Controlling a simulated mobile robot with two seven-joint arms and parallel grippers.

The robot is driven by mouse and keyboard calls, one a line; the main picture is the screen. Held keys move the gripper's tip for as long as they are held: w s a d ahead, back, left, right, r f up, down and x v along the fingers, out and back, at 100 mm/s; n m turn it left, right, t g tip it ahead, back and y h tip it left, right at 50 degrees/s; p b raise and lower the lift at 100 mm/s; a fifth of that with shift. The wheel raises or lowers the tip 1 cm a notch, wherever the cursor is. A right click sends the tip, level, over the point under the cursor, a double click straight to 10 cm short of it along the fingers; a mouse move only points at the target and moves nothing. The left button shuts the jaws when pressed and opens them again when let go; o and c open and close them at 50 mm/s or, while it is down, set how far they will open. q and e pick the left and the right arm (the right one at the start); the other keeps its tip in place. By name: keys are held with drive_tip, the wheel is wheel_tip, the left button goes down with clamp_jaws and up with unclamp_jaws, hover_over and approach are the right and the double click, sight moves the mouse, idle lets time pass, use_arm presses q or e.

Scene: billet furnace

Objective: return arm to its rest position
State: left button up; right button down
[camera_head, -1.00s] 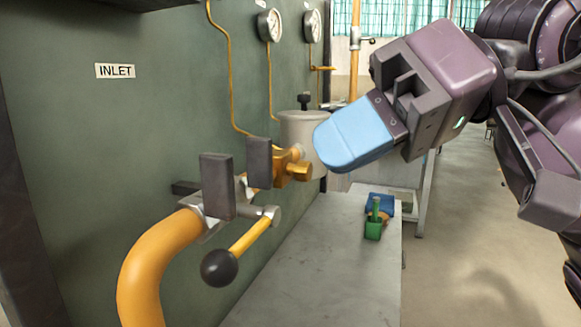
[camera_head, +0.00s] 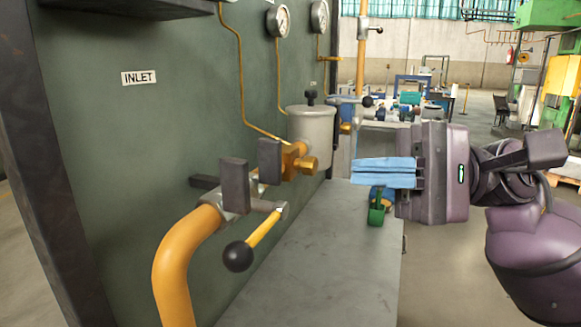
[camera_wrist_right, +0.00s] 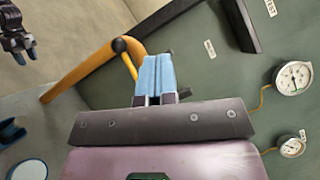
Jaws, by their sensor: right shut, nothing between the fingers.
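My right gripper (camera_head: 352,173) has light blue fingers, shut and empty, pointing left in the head view. It is above the far part of the grey bench and right of the grey cylindrical pot, apart from both. In the right wrist view the blue fingers (camera_wrist_right: 158,58) lie together with nothing between them. My right arm (camera_head: 510,185) comes in from the right side of the head view. At the upper left of the right wrist view a dark gripper (camera_wrist_right: 18,42) shows, probably my left one; its finger state is unclear. The left gripper is not in the head view.
A green panel (camera_head: 110,150) with an INLET label carries an orange pipe (camera_head: 172,270), a lever with a black ball knob (camera_head: 238,256), a grey pot (camera_head: 311,135) and gauges. The bench (camera_head: 320,260) holds a green item (camera_head: 377,214). Open floor lies to the right.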

drive_tip(key=w+d+f+n+t+h+p, duration=0.2)
drive_tip(key=d+f+n+t+h+p, duration=0.15)
drive_tip(key=d+f+n+t, duration=0.6)
drive_tip(key=w+d+f+n+t+h+p, duration=0.2)
drive_tip(key=d+f+n+t+h, duration=0.25)
drive_tip(key=f+n+t, duration=0.9)
use_arm(q)
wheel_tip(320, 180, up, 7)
drive_tip(key=p, duration=0.3)
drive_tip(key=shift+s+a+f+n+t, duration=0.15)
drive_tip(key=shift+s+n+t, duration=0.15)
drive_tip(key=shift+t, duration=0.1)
use_arm(e)
drive_tip(key=s+d+f+m+g+h, duration=0.2)
drive_tip(key=s+f+m+h, duration=0.3)
drive_tip(key=s+f+m, duration=0.5)
drive_tip(key=s+d+f+m+g+h, duration=0.3)
drive_tip(key=s+f+m+g+h, duration=0.2)
drive_tip(key=s+f+m, duration=0.5)
wheel_tip(320, 180, down, 5)
drive_tip(key=s, duration=0.2)
drive_tip(key=shift+s+r+m+h, duration=0.2)
drive_tip(key=shift+s+m+h, duration=0.15)
drive_tip(key=shift+m+h, duration=0.05)
